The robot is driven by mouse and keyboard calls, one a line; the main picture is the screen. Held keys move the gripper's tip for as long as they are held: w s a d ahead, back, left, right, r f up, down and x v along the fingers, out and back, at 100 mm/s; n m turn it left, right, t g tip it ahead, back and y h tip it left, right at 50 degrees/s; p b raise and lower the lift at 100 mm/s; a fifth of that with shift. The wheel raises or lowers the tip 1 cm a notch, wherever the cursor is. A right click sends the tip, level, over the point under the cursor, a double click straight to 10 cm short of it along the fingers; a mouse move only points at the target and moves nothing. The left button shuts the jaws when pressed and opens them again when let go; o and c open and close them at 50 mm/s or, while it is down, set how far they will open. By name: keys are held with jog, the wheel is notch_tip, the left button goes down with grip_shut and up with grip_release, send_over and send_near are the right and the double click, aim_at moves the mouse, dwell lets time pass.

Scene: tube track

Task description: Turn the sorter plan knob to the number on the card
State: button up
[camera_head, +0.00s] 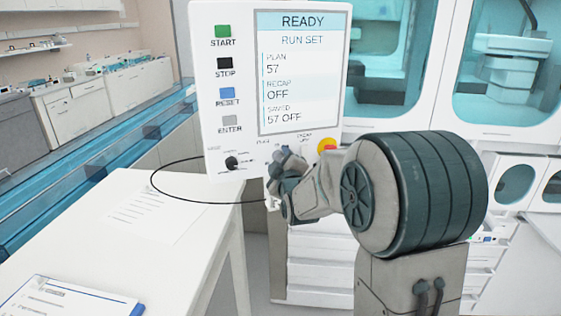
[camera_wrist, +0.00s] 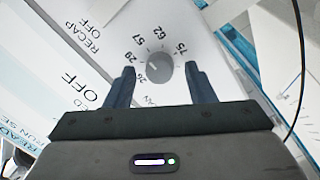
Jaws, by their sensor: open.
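The sorter's white panel (camera_head: 217,110) has a screen (camera_head: 303,75) reading READY, RUN SET, PLAN 57, RECAP OFF, SAVED 57 OFF. In the wrist view the round grey plan knob (camera_wrist: 160,67) has 26, 29, 57, 62 and 75 printed around it. Its pointer is too small to read surely. My gripper (camera_wrist: 160,72) is open, its two fingers on either side of the knob; I cannot tell whether they touch it. In the head view my gripper (camera_head: 280,170) is at the panel's lower edge and largely hides the knob. No card number is readable.
Start, stop, reset and enter buttons line the panel's left side. A black knob (camera_head: 231,162) and a red-yellow button (camera_head: 326,145) flank my gripper. A white table (camera_head: 190,255) at left bears a printed sheet (camera_head: 150,214) and a clipboard (camera_head: 70,300). A black cable (camera_head: 153,185) loops above it.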

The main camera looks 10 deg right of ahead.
jog(key=c, duration=1)
jog(key=shift+o, duration=0.2)
jog(key=shift+f+m+b, duration=0.1)
jog(key=shift+m+b, duration=0.2)
jog(key=shift+b, duration=0.15)
